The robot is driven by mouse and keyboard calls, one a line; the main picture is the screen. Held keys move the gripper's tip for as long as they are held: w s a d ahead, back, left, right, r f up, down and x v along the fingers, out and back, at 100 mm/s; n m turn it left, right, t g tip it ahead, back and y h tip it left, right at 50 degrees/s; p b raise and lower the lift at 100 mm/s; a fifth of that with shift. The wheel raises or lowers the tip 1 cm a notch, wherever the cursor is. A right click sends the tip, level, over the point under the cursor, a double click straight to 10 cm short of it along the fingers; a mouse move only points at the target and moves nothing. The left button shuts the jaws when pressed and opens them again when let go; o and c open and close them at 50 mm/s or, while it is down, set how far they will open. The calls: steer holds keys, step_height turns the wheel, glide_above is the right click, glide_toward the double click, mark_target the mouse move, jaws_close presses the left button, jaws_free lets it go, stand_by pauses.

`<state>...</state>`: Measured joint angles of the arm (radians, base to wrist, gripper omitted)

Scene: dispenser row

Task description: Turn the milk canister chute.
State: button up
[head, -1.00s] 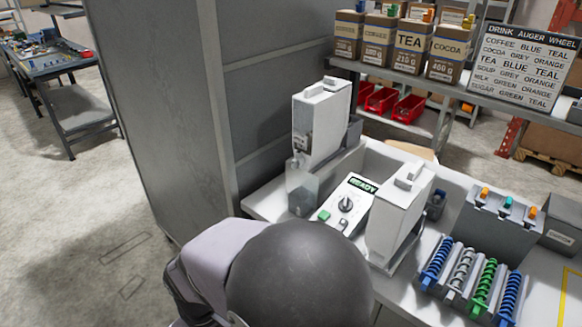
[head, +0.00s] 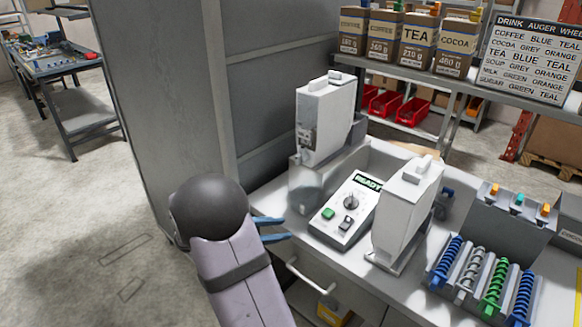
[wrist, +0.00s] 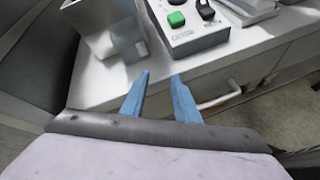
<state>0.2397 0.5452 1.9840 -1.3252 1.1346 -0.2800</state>
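Two white canisters stand on the bench in the head view: one at the back left (head: 325,115) and one at the front right (head: 408,208). I see no label telling which holds milk. The left canister has a small grey fitting (head: 306,140) low on its front, perhaps its chute; a pale, see-through cup (head: 305,190) stands below it. My gripper (head: 287,229) has two blue fingers, spread apart and empty, at the bench's front left edge. In the wrist view, its fingertips (wrist: 162,75) point at the bench edge, short of the cup (wrist: 108,30).
A control box (head: 345,212) with a green button, dial and READY display sits between the canisters. Several coloured augers (head: 480,275) lie at right. A grey cabinet (head: 165,100) stands at left. A drawer handle (head: 310,275) juts from the bench front.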

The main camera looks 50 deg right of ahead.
steer(key=w+d+r+n+t+h, duration=0.25)
steer(key=w+r+h, duration=0.2)
steer(key=r, duration=0.45)
steer(key=n+h, duration=0.1)
steer(key=n, duration=0.3)
glide_toward(296, 160)
steer(key=shift+d+f, duration=0.1)
steer(key=shift+d, duration=0.2)
steer(key=shift+d, duration=0.1)
steer(key=shift+d+p, duration=1.15)
steer(key=shift+d, duration=2.45)
jaws_close()
